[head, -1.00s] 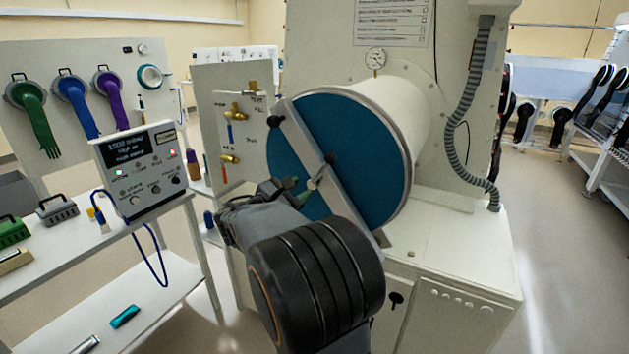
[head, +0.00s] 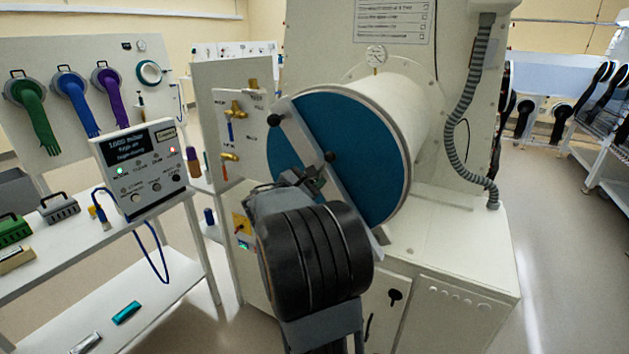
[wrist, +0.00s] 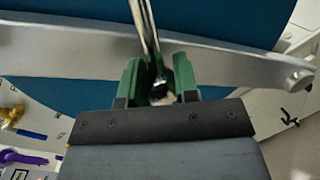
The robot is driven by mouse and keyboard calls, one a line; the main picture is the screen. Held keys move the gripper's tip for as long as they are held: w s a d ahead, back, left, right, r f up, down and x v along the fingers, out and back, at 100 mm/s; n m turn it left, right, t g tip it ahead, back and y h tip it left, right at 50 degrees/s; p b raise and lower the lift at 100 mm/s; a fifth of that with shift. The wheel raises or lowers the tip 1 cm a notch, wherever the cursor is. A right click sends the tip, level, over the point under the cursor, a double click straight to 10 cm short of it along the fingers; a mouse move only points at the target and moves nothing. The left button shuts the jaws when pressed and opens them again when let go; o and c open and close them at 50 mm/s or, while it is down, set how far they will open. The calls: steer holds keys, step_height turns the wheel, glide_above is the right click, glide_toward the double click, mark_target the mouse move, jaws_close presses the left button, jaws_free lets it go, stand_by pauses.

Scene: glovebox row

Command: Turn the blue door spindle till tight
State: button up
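The blue round door (head: 375,165) closes the front of a white cylindrical chamber. A grey metal bar (head: 300,130) crosses it diagonally. The spindle is at the bar's middle, with a dark knob (head: 331,157) showing on its handle; the rest is largely hidden by my arm in the head view. My gripper (head: 314,180) is in front of the bar. In the wrist view, its green fingers (wrist: 159,82) stand on both sides of a shiny spindle rod (wrist: 146,28) and its rounded end, with dark gaps beside the rod. Firm contact is not visible.
A control box (head: 140,165) with a lit display and a green and a red light stands on the white table at left. Brass valves (head: 236,110) are on a panel left of the door. A ribbed grey hose (head: 465,130) hangs at right. Floor at far right is clear.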

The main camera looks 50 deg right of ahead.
jaws_close()
steer(key=shift+f+b, duration=0.15)
steer(key=shift+b, duration=0.25)
